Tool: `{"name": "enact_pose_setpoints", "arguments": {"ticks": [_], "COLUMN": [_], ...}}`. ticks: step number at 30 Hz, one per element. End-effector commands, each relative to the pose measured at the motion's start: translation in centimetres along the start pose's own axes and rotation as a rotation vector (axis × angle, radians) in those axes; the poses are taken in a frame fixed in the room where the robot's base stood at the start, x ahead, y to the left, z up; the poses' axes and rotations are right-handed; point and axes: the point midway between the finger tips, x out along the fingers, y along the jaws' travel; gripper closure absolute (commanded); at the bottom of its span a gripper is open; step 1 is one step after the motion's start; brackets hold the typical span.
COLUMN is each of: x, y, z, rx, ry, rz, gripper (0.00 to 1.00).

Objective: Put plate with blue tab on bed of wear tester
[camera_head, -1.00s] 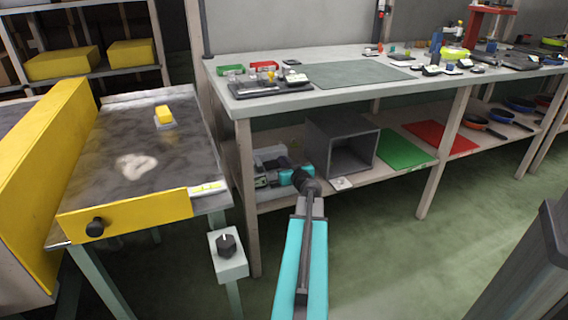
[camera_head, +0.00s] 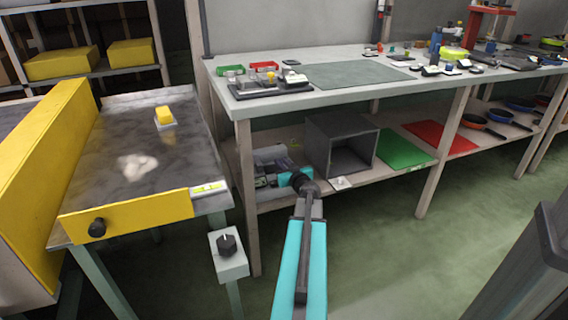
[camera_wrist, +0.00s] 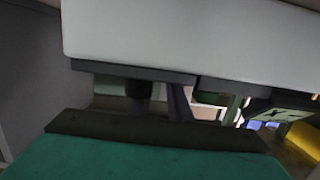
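My arm reaches forward in the head view, and its teal and dark end (camera_head: 296,181) is in front of the lower shelf. The fingers do not show clearly, so I cannot tell whether my gripper is open. No plate with a blue tab can be picked out for sure. In the wrist view, a pale grey block (camera_wrist: 200,40) fills the top and a teal surface (camera_wrist: 140,160) the bottom.
The bench (camera_head: 225,97) carries a green-grey mat (camera_head: 355,74), red and green bins and many small items. Its lower shelf holds an open grey box (camera_head: 345,150), a green sheet (camera_head: 404,147) and a red sheet.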

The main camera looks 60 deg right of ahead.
Motion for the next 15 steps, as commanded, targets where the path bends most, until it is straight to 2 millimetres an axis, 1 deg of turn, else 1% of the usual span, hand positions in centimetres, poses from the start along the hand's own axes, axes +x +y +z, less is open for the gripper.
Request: {"name": "enact_pose_setpoints", "arguments": {"ticks": [1,11,15], "x": [-0.07,-0.12,-0.18], "y": [0.57,0.83,0.87], "z": [0.63,0.77,0.46], "rx": [0.001,0.001,0.000], "ry": [-0.008,-0.010,-0.009], "rz": [0.013,0.019,0.019], "gripper": [0.76,0.76,0.76]}}
